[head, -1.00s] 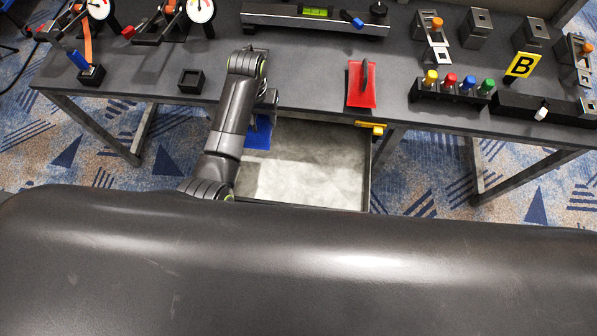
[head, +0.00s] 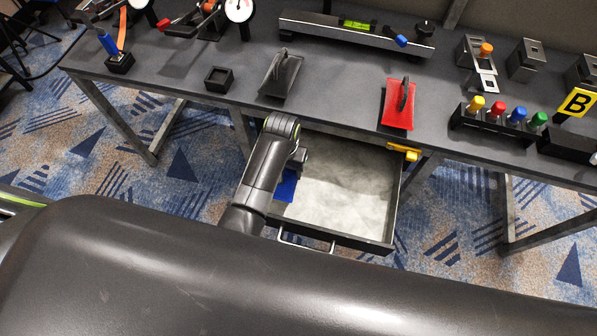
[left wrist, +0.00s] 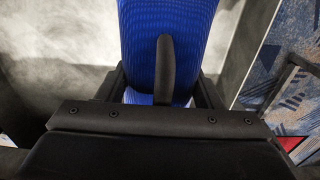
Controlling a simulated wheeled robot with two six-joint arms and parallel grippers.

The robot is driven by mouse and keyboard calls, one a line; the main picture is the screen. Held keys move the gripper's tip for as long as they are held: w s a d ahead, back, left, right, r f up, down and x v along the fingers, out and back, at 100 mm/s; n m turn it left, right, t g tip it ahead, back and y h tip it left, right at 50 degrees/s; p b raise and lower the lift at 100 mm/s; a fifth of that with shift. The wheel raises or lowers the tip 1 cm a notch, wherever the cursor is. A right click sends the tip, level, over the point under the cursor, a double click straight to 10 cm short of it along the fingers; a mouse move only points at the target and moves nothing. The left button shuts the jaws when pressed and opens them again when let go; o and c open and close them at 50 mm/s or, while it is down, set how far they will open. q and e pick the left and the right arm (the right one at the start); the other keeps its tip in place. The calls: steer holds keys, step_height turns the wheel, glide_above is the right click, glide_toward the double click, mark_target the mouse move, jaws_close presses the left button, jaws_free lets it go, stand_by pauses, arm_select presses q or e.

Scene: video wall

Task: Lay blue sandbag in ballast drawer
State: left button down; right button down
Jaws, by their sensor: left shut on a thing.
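The blue sandbag (head: 287,186) is at the left side of the ballast drawer (head: 392,225), mostly hidden by my left arm in the head view. The left wrist view shows the blue bag (left wrist: 138,40) with its dark upright handle (left wrist: 165,70). My left gripper (head: 298,160) is shut on the bag by this handle. The drawer is pulled out, and its pale floor is bare to the right of the bag. I cannot tell whether the bag touches the floor. My right gripper is out of view.
A grey sandbag (head: 281,76) and a red sandbag (head: 397,105) lie on the bench above the drawer. A yellow piece (head: 403,152) sits at the drawer's right corner. The drawer's front handle (head: 305,243) faces me. A small black socket (head: 218,79) stands to the left.

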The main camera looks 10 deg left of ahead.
mark_target(286, 174)
arm_select(q)
step_height(286, 174, down, 3)
steer(key=shift+w, duration=0.1)
steer(key=shift+f+b, duration=0.6)
steer(key=shift+f, duration=1.3)
steer(key=shift+f, duration=0.15)
steer(key=shift+c, duration=2)
jaws_free()
steer(key=shift+f, duration=0.1)
step_height(286, 174, up, 12)
steer(key=shift+r+p, duration=0.2)
steer(key=shift+p, duration=0.95)
